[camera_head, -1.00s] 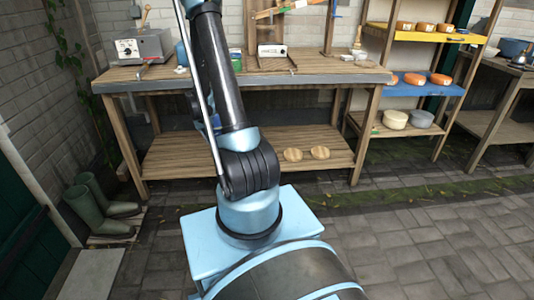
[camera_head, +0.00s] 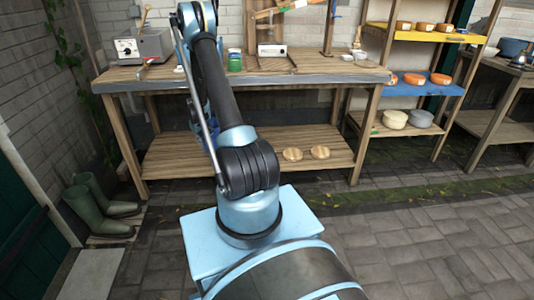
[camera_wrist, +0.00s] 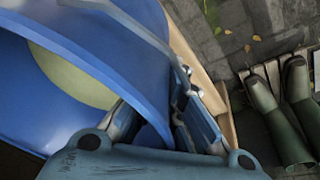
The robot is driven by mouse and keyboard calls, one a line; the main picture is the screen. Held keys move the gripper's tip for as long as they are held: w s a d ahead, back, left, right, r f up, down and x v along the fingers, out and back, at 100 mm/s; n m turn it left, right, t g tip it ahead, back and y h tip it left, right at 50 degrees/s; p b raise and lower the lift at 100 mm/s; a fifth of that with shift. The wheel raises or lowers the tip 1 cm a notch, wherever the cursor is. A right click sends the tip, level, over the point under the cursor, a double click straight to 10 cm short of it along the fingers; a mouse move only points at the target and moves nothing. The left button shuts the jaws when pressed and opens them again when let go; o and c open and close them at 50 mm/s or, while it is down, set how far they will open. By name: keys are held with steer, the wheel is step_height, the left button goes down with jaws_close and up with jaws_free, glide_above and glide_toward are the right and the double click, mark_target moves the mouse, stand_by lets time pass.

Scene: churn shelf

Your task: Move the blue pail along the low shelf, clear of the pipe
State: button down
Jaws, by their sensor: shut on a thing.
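The blue pail (camera_wrist: 25,85) fills the left of the wrist view, close up, with its rim towards me and a pale yellow-green area inside. My gripper (camera_wrist: 162,115) is shut on the pail at its rim side. A thin grey bar runs along the rim; I cannot tell if it is the handle. The low wooden shelf (camera_head: 250,165) under the bench shows in the head view. There my arm hides most of the gripper and pail.
Green boots (camera_head: 95,200) stand left of the bench, also in the wrist view (camera_wrist: 283,105). The bench top (camera_head: 300,70) lies above the shelf. Paved floor at the right is open.

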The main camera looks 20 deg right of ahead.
steer(key=w+f+n+y, duration=0.1)
steer(key=w+f+n, duration=0.3)
steer(key=w+f, duration=0.6)
steer(key=shift+s+a+f, duration=0.1)
steer(key=shift+a+f, duration=0.1)
steer(key=shift+f, duration=2.35)
steer(key=shift+s+a+f, duration=0.1)
steer(key=shift+a+f, duration=0.1)
steer(key=shift+f, duration=2.3)
steer(key=c, duration=1.7)
jaws_free()
steer(key=v, duration=1.2)
